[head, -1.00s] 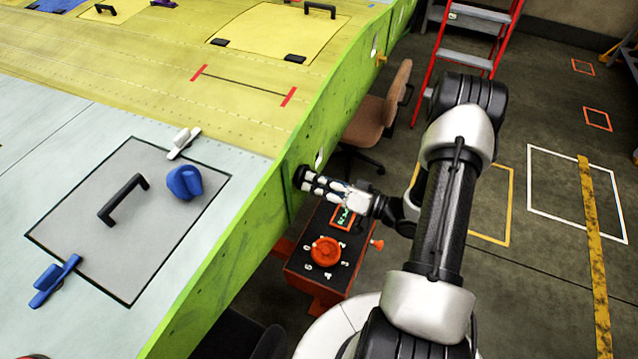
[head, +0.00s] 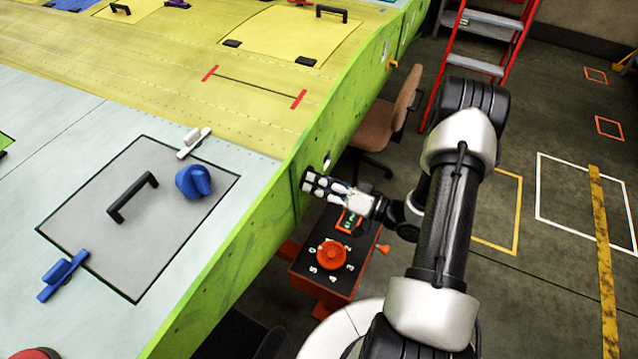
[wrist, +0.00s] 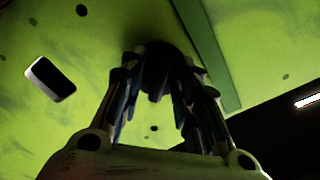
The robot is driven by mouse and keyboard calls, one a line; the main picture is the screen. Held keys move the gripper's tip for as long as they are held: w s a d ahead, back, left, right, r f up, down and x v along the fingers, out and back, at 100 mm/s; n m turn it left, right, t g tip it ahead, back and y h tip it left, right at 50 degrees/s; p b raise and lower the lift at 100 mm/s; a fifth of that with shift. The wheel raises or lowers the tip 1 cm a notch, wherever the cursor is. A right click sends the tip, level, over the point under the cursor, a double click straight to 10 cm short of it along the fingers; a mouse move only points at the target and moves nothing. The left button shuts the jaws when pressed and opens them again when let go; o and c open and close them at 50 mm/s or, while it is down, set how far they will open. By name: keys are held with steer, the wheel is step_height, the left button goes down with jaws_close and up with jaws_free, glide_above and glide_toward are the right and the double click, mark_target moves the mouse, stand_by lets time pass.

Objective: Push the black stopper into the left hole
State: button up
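My gripper (head: 316,182) is at the green side face of the wing jig (head: 235,235), its fingers pointing at the face. The black stopper (wrist: 162,55) is a dark round shape between the fingertips in the wrist view, at the green face. The fingers close in on it from both sides. It is too dark to tell how far it sits in a hole; any hole behind it is hidden. One open slot with a pale rim (wrist: 50,79) shows left of the gripper in the wrist view.
An orange box with a red dial (head: 332,254) stands below my gripper. A brown chair (head: 385,125) and a red ladder (head: 475,62) stand behind. A green rib (wrist: 210,55) runs beside the fingers.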

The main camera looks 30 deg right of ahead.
stand_by(0.3)
steer(key=v, duration=1.2)
steer(key=shift+w, duration=0.1)
